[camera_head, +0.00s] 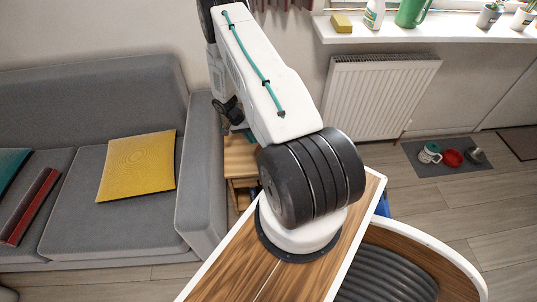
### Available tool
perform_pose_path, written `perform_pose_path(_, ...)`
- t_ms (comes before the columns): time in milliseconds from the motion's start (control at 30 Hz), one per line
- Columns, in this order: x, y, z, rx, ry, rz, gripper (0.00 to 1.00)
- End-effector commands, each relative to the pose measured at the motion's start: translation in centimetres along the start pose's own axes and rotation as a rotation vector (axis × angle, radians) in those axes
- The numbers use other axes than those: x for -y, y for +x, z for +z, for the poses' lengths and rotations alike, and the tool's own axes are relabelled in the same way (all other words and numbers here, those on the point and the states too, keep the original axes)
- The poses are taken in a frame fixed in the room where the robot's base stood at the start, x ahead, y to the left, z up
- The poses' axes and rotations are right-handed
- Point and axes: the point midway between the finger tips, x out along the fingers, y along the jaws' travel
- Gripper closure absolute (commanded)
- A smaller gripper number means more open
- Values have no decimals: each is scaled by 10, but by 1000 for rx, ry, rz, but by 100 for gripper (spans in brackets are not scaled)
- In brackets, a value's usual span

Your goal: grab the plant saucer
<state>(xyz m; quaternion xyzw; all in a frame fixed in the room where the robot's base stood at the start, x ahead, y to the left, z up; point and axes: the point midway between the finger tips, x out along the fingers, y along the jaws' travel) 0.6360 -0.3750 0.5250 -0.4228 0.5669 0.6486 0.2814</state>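I cannot pick out a plant saucer for certain. A small red round dish (453,158) lies on a dark mat on the floor at the right; I cannot tell whether it is a saucer or a bowl. Two small potted plants (489,15) (523,18) stand on the windowsill at the top right; no saucer shows clearly under them. My arm rises through the middle of the view. Dark parts near its far end (229,108) show beside the sofa, partly hidden behind my upper arm. My gripper's fingers cannot be made out.
A grey sofa (110,215) with a yellow cushion (138,166) fills the left. A wooden stand (240,160) is behind my arm. A radiator (376,95) is under the windowsill (420,30). Floor before the mat is clear.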

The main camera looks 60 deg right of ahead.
Motion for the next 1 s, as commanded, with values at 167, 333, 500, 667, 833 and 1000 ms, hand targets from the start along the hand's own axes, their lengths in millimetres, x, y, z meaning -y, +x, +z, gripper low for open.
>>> perform_pose_path(167,1,25,2,2,-1,2,91)
perform_pose_path(333,1,45,1,1,-1,-1,91)
perform_pose_path(500,1,46,1,-1,-1,-1,91)
perform_pose_path(667,1,46,1,0,-1,-1,100)
perform_pose_path(833,1,46,1,0,-1,-1,100)
perform_pose_path(1000,0,44,1,0,-1,-1,100)
